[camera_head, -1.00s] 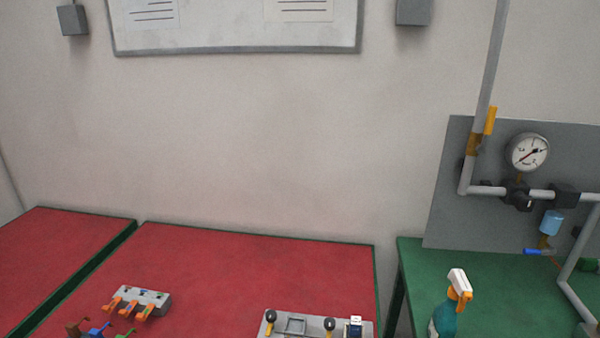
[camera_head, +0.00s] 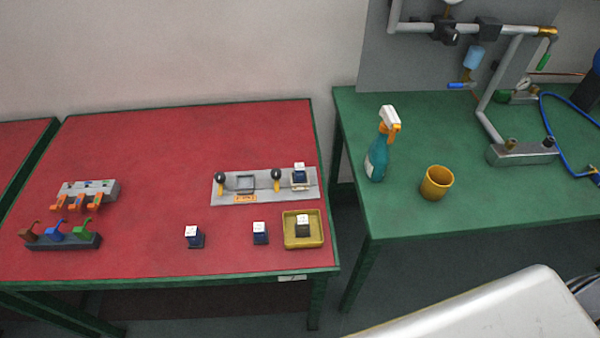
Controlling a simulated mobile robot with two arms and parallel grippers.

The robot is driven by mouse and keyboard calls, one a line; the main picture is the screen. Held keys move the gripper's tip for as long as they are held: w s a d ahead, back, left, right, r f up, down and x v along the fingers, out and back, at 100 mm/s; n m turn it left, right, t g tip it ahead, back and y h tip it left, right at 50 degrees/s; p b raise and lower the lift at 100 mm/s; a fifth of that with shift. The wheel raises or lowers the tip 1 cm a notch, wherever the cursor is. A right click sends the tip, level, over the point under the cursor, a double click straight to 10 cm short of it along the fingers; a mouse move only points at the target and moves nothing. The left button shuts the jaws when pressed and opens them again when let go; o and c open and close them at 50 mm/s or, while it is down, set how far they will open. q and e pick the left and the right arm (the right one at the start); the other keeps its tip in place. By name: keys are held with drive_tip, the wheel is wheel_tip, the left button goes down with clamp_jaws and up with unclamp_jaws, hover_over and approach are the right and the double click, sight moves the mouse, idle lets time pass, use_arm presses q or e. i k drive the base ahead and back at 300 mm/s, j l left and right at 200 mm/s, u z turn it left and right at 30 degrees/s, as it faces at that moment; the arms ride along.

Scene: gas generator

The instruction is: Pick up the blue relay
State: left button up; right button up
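Two small dark blue relays with white tops stand on the red table (camera_head: 130,150): one left of centre (camera_head: 194,239) and one further right (camera_head: 260,234). A darker, nearly black relay (camera_head: 303,228) sits in the yellow tray (camera_head: 289,241) at the table's front right. Another blue relay with a white top (camera_head: 299,176) sits at the right end of the grey panel (camera_head: 225,196). Neither of my grippers is in view.
An orange-handled block (camera_head: 102,188) and a rack of coloured hooks (camera_head: 64,242) are at the table's left. On the green table (camera_head: 430,225) stand a spray bottle (camera_head: 376,160), yellow cup (camera_head: 436,183) and piping. The red table's middle is clear.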

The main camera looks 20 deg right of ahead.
sight(299, 176)
drive_tip(key=j+z, duration=0.25)
drive_tip(key=z, duration=0.15)
drive_tip(key=i+j+z, duration=0.1)
drive_tip(key=j+z, duration=0.45)
drive_tip(key=z, duration=0.2)
